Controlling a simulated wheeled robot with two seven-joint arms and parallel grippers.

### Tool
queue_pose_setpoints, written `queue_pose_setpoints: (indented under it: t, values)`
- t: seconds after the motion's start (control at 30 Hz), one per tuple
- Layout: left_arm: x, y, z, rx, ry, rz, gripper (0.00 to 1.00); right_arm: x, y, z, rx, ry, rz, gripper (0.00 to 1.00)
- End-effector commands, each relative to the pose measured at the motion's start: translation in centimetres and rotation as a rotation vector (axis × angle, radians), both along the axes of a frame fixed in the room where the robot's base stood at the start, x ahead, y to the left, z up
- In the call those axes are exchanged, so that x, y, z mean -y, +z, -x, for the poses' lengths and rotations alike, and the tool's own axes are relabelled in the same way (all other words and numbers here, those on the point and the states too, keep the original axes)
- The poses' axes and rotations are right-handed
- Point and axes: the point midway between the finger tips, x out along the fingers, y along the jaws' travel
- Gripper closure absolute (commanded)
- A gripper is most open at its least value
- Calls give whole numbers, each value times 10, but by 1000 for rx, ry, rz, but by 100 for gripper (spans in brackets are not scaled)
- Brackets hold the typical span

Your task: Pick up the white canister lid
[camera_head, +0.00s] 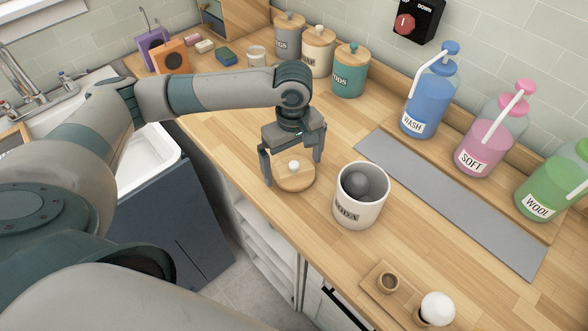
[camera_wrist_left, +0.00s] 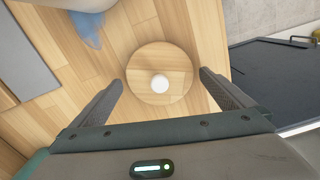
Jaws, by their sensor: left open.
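The white canister lid (camera_head: 294,181) is a round wooden disc with a white knob on top. It lies flat on the counter just left of the open white canister (camera_head: 352,215), which holds a dark grey ball-like thing. My left gripper (camera_head: 292,172) is open above the lid, pointing down, with one finger on each side of it. In the left wrist view the lid (camera_wrist_left: 147,62) sits centred between the spread fingers, with a visible gap on both sides. My right gripper is not in view.
Several lidded canisters, including a teal one (camera_head: 350,73), stand at the back. Blue (camera_head: 432,95), pink (camera_head: 487,140) and green pump bottles line the wall behind a grey mat (camera_head: 440,200). A small wooden tray (camera_head: 378,278) lies in front. The counter's front edge is close to the lid.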

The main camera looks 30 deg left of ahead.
Motion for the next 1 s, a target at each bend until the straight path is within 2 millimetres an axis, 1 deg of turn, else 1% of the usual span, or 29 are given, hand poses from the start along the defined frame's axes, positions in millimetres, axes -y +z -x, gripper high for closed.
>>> queue_pose_setpoints:
  t: [0.13, 0.57, 0.67, 0.7, 0.73, 0.77, 1.0]
  values:
    - [0, -8, 0, 1, -1, -1, 0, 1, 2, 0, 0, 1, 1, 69]
    - [0, -8, 0, 1, -1, 0, 0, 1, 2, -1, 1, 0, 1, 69]
    - [0, -8, 0, 1, -1, 0, 21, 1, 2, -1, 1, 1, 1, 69]
    - [0, -8, 0, 1, -1, 0, 31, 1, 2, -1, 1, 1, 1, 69]
    - [0, -8, 0, 1, -1, 0, 38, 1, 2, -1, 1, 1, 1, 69]
    - [0, -8, 0, 1, -1, 0, 40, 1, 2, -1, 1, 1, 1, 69]
    - [0, -7, 0, 1, -1, 0, 40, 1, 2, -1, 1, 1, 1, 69]
